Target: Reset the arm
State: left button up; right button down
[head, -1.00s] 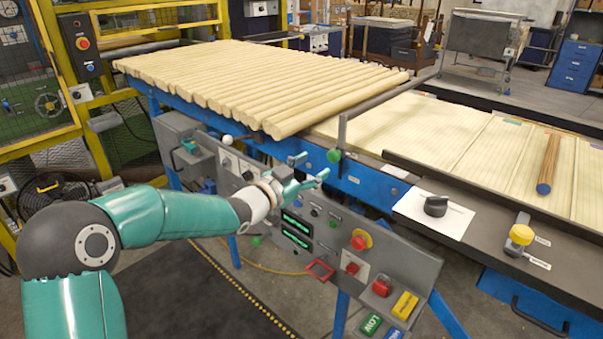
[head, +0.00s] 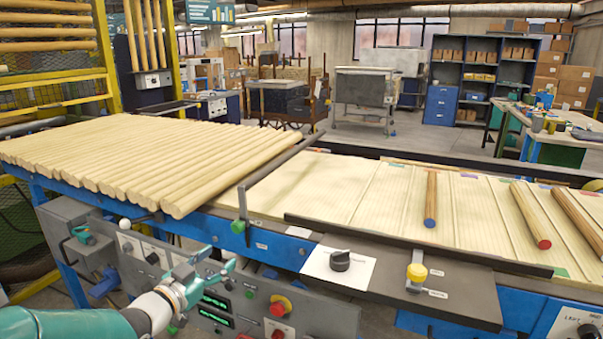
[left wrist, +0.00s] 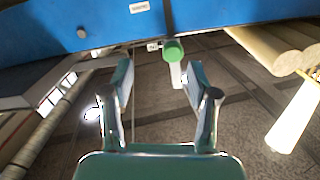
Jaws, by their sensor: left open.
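A grey bar (head: 282,161) lies slantwise along the edge of the row of wooden rods. Its upright end carries a green knob (head: 238,227) at the front rail. My left gripper (head: 217,262) is open and empty, in front of the control panel, just below the green knob in the head view. In the left wrist view the open fingers (left wrist: 158,75) point toward the green knob (left wrist: 173,50), which shows just beyond them near the right fingertip; I see no contact. My right gripper is not in view.
The row of wooden rods (head: 150,160) fills the left of the blue-framed line. Several single rods, one with a blue end (head: 430,200), lie on the ribbed bed at right.

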pick_arm(q)
jog(key=s+d+f+n+g+y+p, duration=0.1)
jog(key=s+d+f+n+g+p, duration=0.2)
jog(key=s+f, duration=0.65)
jog(key=s+d+f+n+g+y+p, duration=0.15)
jog(key=s+d+f+g, duration=0.35)
jog(key=f, duration=1)
jog(key=s+d+f+n+g, duration=0.1)
jog(key=s+f+n+g, duration=0.1)
jog(key=s, duration=0.8)
jog(key=s+d+f+n+g+p, duration=0.1)
jog(key=s+f+g, duration=0.4)
jog(key=s, duration=0.5)
notch_tip(320, 180, down, 2)
jog(key=shift+s+d+n+g, duration=0.2)
jog(key=shift+n+g, duration=0.1)
jog(key=shift+n, duration=0.35)
